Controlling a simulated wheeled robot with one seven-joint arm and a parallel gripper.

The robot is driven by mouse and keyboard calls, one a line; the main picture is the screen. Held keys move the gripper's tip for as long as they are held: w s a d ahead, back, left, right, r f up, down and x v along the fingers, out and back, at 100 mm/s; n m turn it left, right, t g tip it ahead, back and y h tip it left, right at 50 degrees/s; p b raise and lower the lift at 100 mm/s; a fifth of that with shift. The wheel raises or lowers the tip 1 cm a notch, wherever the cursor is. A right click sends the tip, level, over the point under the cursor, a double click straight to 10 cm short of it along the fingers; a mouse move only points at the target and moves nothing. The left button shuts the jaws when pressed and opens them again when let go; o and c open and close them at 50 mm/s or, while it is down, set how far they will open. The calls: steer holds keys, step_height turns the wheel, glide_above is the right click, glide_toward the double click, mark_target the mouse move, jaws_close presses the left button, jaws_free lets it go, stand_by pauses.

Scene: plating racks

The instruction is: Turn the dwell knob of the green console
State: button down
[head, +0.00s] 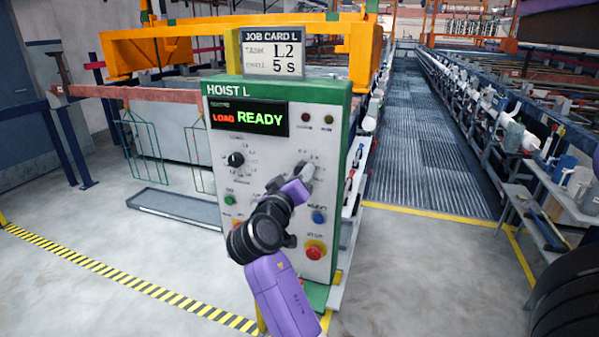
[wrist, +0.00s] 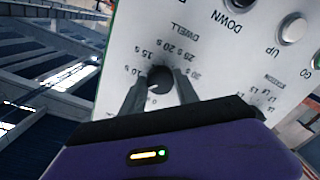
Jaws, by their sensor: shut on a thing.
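The green console (head: 280,90), marked HOIST L, stands upright with a pale front panel. Its display (head: 246,118) reads LOAD READY. My gripper (head: 304,173) reaches the panel's right half and hides the dwell knob there. In the wrist view the dark round dwell knob (wrist: 160,77) sits between the two fingers of my gripper (wrist: 161,84), which are closed on its sides. The DWELL label and its seconds marks show upside down around the knob. Which mark the knob points to cannot be told.
A job card (head: 272,52) on top reads tank L2 and 5 s. Another black knob (head: 235,159) is at the panel's left. A blue button (head: 319,216) and a red stop button (head: 315,250) lie below my gripper. Open floor (head: 110,265) is at left.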

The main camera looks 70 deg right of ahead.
steer(key=shift+n, duration=0.4)
steer(key=c, duration=0.9)
jaws_free()
steer(key=shift+a, duration=0.1)
steer(key=a, duration=0.2)
steer(key=a+b, duration=0.1)
steer(key=a, duration=0.2)
steer(key=a+b, duration=0.1)
steer(key=a, duration=0.1)
steer(key=shift+s+a, duration=0.3)
steer(key=shift+a, duration=0.05)
